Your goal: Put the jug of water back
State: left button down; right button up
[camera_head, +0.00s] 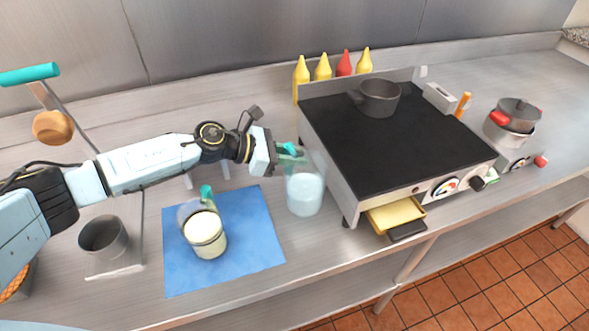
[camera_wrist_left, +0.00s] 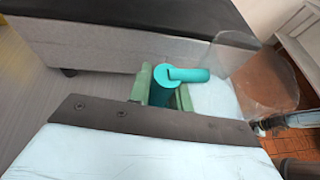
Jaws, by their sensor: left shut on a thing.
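The jug of water (camera_head: 305,194) is clear with a pale bluish fill and a teal handle. It is upright on or just above the steel counter, between the blue mat (camera_head: 262,252) and the griddle (camera_head: 372,150). My left gripper (camera_head: 289,153) reaches in from the left and is shut on the jug's handle. In the left wrist view, the teal handle (camera_wrist_left: 163,88) sits between the green fingers, with the clear jug wall (camera_wrist_left: 268,84) to its right. My right gripper is not in view.
A container of cream-coloured contents (camera_head: 206,236) stands on the mat. A grey cup (camera_head: 103,237) is at left. A dark pot (camera_head: 379,98) sits on the griddle; several sauce bottles (camera_head: 344,64) stand behind it. A yellow drawer (camera_head: 394,215) sticks out in front.

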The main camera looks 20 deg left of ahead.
aim_at(294, 167)
pick_arm(q)
jog(key=shift+f, duration=1.55)
jog(key=shift+f+b, duration=0.2)
jog(key=shift+b, duration=0.1)
jog(key=c, duration=1.7)
grip_release()
jog(key=shift+f, duration=0.1)
jog(key=o, duration=0.4)
